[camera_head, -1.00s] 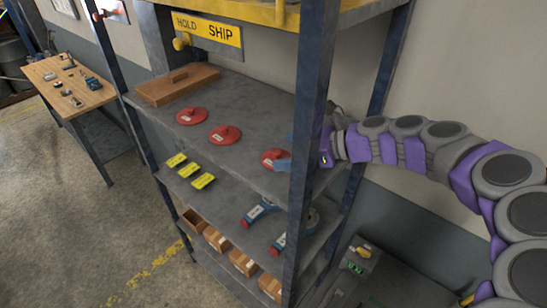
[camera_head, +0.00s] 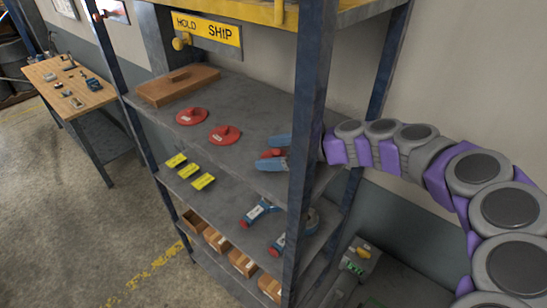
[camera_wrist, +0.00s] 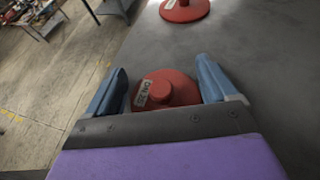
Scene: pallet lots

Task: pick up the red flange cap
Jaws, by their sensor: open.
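Three red flange caps with round knobs and white labels sit on the dark grey upper shelf (camera_head: 250,105). One red flange cap (camera_head: 191,116) is farthest left, and another red flange cap (camera_head: 224,134) is in the middle. My gripper (camera_head: 270,152), with blue fingers, is open around the nearest red flange cap (camera_head: 267,155), partly hidden in the head view. The wrist view shows this cap (camera_wrist: 164,90) between the two fingers, its lower edge hidden by the gripper body. I cannot tell whether the fingers touch it.
A blue rack post (camera_head: 309,110) stands in front of my wrist. A wooden tray (camera_head: 178,85) lies at the back left of the shelf. Yellow blocks (camera_head: 203,181), blue tools (camera_head: 258,212) and cardboard boxes (camera_head: 243,262) occupy lower shelves. A workbench (camera_head: 68,85) stands left.

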